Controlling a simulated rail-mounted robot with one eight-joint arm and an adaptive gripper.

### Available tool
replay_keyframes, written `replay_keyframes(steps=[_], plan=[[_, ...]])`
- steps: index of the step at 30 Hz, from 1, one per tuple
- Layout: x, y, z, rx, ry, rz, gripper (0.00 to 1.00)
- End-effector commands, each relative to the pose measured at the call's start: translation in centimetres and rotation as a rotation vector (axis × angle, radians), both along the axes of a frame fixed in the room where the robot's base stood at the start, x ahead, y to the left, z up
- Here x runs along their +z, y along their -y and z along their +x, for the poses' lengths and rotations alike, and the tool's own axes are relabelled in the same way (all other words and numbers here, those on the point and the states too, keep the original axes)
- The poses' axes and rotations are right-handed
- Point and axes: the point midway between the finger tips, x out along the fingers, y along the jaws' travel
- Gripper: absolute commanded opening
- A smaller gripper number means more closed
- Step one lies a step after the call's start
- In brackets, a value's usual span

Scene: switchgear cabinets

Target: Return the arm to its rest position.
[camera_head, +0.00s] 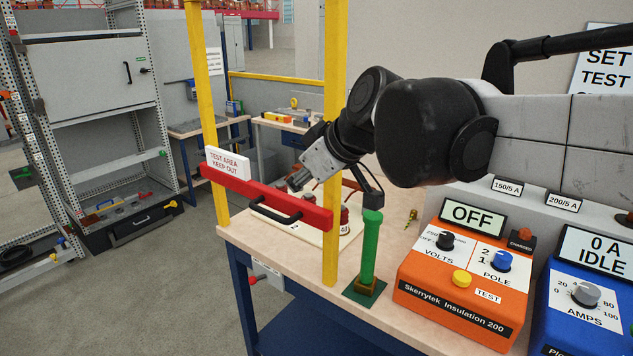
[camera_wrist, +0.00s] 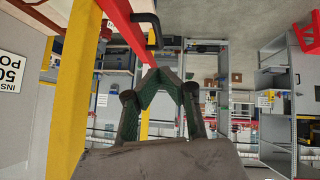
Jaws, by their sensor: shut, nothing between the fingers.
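My arm reaches in from the right in the head view, bent at its dark joints above the workbench (camera_head: 390,310). My gripper (camera_head: 297,181) is at its end, pointing down and left, close behind the red barrier bar and between the yellow posts as seen here. In the wrist view my gripper (camera_wrist: 162,76) shows two dark green fingers with their tips together. It is shut and holds nothing. Part of the gripper's outline is hard to make out in the head view.
The red bar (camera_head: 262,198) with a "keep out" sign (camera_head: 228,163) joins two yellow posts (camera_head: 333,235). A green post (camera_head: 368,250), an orange tester (camera_head: 460,275) and a blue unit (camera_head: 585,300) stand on the bench. Open floor (camera_head: 150,285) lies left.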

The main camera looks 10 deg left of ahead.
Motion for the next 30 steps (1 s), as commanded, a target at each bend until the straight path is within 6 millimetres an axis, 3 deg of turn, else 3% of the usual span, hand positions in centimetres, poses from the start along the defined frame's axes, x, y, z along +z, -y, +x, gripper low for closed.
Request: replay_keyframes(steps=[5, 8, 14, 21, 27, 30], plan=[[0.6, 0.9, -0.6, -0.009, -0.003, 0.000, 0.00], [0.1, 2.7, -1.3, -0.056, -0.021, 0.000, 0.00], [-3.3, 10.8, -4.6, -0.297, -0.104, 0.004, 0.00], [-9.1, 20.8, -10.6, -0.656, -0.196, 0.031, 0.00], [-13.5, 26.6, -15.1, -0.911, -0.237, 0.062, 0.00], [-14.8, 28.2, -16.5, -0.990, -0.247, 0.073, 0.00]])
